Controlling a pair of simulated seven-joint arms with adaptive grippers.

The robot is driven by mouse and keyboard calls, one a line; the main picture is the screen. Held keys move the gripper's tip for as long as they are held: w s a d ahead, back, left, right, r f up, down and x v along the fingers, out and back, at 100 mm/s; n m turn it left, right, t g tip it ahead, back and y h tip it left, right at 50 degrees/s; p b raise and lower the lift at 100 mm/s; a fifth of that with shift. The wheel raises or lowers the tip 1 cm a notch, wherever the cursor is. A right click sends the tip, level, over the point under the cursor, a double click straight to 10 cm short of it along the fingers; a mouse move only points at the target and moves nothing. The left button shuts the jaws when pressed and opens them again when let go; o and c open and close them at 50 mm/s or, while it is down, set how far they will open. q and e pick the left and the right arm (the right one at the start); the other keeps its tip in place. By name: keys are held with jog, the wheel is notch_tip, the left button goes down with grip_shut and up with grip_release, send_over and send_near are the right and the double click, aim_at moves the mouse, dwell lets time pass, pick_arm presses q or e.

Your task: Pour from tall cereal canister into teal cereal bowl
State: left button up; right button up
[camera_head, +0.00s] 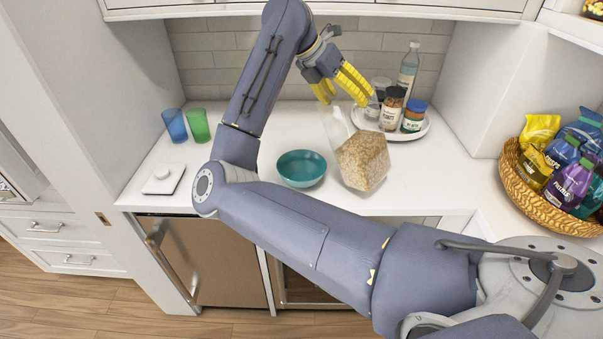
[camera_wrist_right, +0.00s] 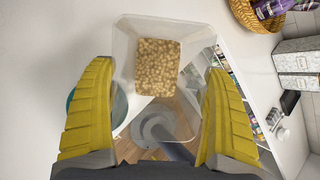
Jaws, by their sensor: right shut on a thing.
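The tall cereal canister (camera_head: 362,160) is clear, with tan cereal filling its lower part. It leans in the head view, its clear upper end toward the upper left. My right gripper (camera_head: 345,97) has its yellow fingers at that upper end and is shut on the canister. In the right wrist view the canister (camera_wrist_right: 158,66) lies between the two fingers. The teal cereal bowl (camera_head: 302,168) stands on the counter just left of the canister and looks empty. In the right wrist view it is mostly hidden behind the left finger. My left gripper is not in view.
A round white tray (camera_head: 424,126) with jars and a glass bottle (camera_head: 408,70) stands behind the canister. A wicker basket (camera_head: 530,204) of bags is at right. Blue (camera_head: 174,124) and green (camera_head: 198,125) cups and a white scale-like item (camera_head: 163,178) are at left.

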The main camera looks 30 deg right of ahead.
aim_at(333, 98)
jog(key=shift+w+a, duration=0.55)
jog(key=shift+a, duration=0.05)
dwell(0.3)
jog(key=shift+w+a+f+g, duration=0.1)
jog(key=shift+w+a+g, duration=0.2)
jog(key=shift+w+a+f+h, duration=0.15)
jog(key=shift+w+a+h, duration=0.1)
jog(key=shift+h, duration=0.25)
